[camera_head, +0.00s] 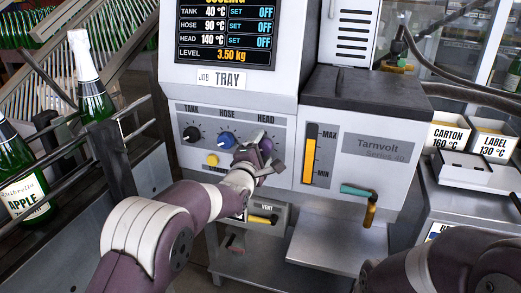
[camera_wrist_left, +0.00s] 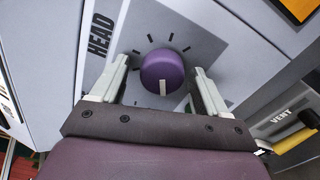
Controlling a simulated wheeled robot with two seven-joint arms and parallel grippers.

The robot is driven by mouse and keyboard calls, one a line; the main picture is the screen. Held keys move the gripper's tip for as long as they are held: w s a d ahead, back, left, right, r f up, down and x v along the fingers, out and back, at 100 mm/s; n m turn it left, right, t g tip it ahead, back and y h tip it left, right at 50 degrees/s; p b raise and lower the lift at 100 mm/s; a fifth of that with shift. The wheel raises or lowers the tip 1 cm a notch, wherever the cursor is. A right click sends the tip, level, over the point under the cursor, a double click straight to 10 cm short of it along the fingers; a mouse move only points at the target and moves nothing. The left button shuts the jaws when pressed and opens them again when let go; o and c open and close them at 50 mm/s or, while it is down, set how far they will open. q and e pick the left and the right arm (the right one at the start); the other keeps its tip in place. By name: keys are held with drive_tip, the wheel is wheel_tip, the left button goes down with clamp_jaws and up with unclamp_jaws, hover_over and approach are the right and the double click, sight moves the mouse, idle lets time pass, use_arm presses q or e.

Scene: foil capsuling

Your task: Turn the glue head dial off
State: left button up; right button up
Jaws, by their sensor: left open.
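The head dial is a round purple knob (camera_wrist_left: 162,72) with a white pointer line, beside the printed word HEAD in the left wrist view. In that view the pointer faces down, toward my gripper. My left gripper (camera_wrist_left: 160,85) is open, with one finger on each side of the knob; contact cannot be told. In the head view my left gripper (camera_head: 262,160) is at the dial panel (camera_head: 215,140) and largely covers the head dial. The screen (camera_head: 225,32) reads HEAD 140 °C, with SET OFF on every row. My right gripper is not in view.
A vent lever (camera_wrist_left: 294,141) lies below right. Bottles (camera_head: 90,85) stand behind rails at left. A teal-handled valve (camera_head: 358,191) is at right.

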use_arm(q)
drive_tip(key=v, duration=1.2)
drive_tip(key=shift+s, duration=0.35)
drive_tip(key=shift+a, duration=0.1)
drive_tip(key=s+a+f+m+g+y, duration=0.2)
drive_tip(key=s+f+m+g, duration=0.25)
drive_tip(key=f+m, duration=0.2)
drive_tip(key=s+a+f+m+g+y, duration=0.2)
drive_tip(key=s+a+f+m+g, duration=0.15)
drive_tip(key=s+f+m, duration=0.35)
drive_tip(key=s+a+f+m+g+y, duration=0.15)
drive_tip(key=s+a+g, duration=0.25)
drive_tip(key=s, duration=0.4)
drive_tip(key=s+a+f+m+g, duration=0.3)
drive_tip(key=s+a+g, duration=0.1)
drive_tip(key=s, duration=0.3)
wheel_tip(320, 180, up, 22)
drive_tip(key=p, duration=2.2)
drive_tip(key=shift+w+a, duration=0.25)
drive_tip(key=shift+a, duration=0.1)
